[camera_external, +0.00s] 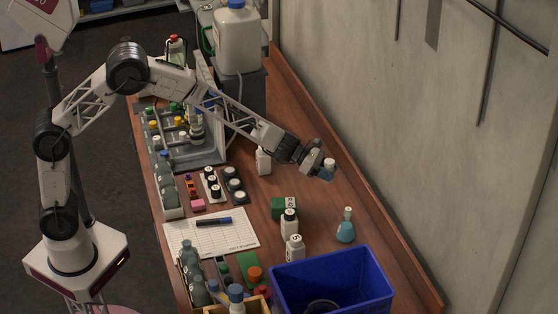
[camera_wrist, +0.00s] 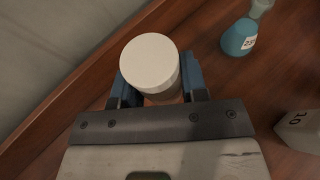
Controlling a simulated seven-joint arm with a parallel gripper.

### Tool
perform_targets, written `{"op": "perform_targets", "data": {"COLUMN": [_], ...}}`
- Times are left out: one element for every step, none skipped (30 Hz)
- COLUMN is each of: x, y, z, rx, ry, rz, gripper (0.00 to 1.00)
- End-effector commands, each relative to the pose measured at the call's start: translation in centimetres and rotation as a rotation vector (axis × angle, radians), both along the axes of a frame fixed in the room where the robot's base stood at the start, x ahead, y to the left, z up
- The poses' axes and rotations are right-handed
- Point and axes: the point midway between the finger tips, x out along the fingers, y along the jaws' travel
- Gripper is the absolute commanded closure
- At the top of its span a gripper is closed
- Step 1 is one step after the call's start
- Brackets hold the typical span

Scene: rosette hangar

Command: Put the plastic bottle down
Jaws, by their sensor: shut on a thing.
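My gripper (camera_external: 322,172) is at the end of the outstretched arm, over the right part of the wooden bench (camera_external: 262,205). In the wrist view its blue fingers (camera_wrist: 157,88) are shut around a plastic bottle (camera_wrist: 150,60) with a wide round white top, seen from above. In the external view only the white top of this bottle (camera_external: 329,162) shows at the fingers. The fingers and the top hide its lower part. I cannot tell whether its base touches the bench.
A blue-filled flask (camera_external: 346,230) stands nearby, also in the wrist view (camera_wrist: 239,38). The wall is at right.

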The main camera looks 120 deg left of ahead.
Motion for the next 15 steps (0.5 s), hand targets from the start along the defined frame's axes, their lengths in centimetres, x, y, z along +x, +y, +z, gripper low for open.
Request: {"op": "perform_targets", "data": {"x": [0.0,0.0,0.0,0.0,0.0,0.0,0.0,0.0,0.0,0.0,0.0,0.0,0.0,0.0,0.0], "y": [0.0,0.0,0.0,0.0,0.0,0.0,0.0,0.0,0.0,0.0,0.0,0.0,0.0,0.0,0.0], "z": [-0.2,-0.4,-0.6,-0.9,-1.2,-1.6,-2.0,-2.4,-3.0,-3.5,-3.9,-4.5,-4.9,-5.2,-5.6], "rx": [-0.001,-0.001,-0.002,-0.002,-0.003,-0.002,-0.001,-0.002,-0.002,-0.002,-0.002,-0.003,-0.002,-0.002,-0.002], "ry": [0.001,0.001,0.001,0.001,0.001,0.001,0.001,0.001,0.001,0.001,0.001,0.002,0.002,0.002,0.001], "rz": [0.000,0.000,0.001,0.001,0.001,0.001,0.000,0.000,0.000,0.000,0.000,0.000,0.000,0.000,0.001], "gripper": [0.82,0.82,0.82,0.82,0.82,0.82,0.82,0.82,0.82,0.82,0.82,0.82,0.82,0.82,0.82]}}
